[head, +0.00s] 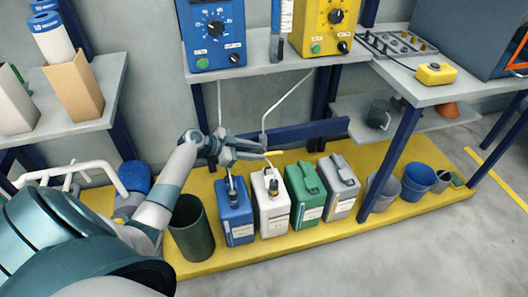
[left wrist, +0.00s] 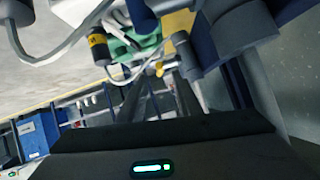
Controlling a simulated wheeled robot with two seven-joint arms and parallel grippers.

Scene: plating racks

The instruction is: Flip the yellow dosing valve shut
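My left gripper (head: 250,150) reaches in front of the wall above the blue and white jugs, beside the thin hoses. In the left wrist view its two dark fingers (left wrist: 158,100) stand apart with a gap between them. A small yellow piece (left wrist: 160,68) at the end of a pale bar shows just beyond the gap; it looks like part of the yellow dosing valve, but I cannot be sure. A yellow collar with dark marks (left wrist: 98,42) sits to its left. In the head view the gripper hides most of the valve area. My right gripper is not in view.
A blue jug (head: 235,212), white jug (head: 270,205), green jug (head: 305,195) and grey jug (head: 338,188) stand on the yellow platform (head: 290,244). A dark bin (head: 190,230) is left of them. The shelf (head: 262,58) above carries blue and yellow control boxes.

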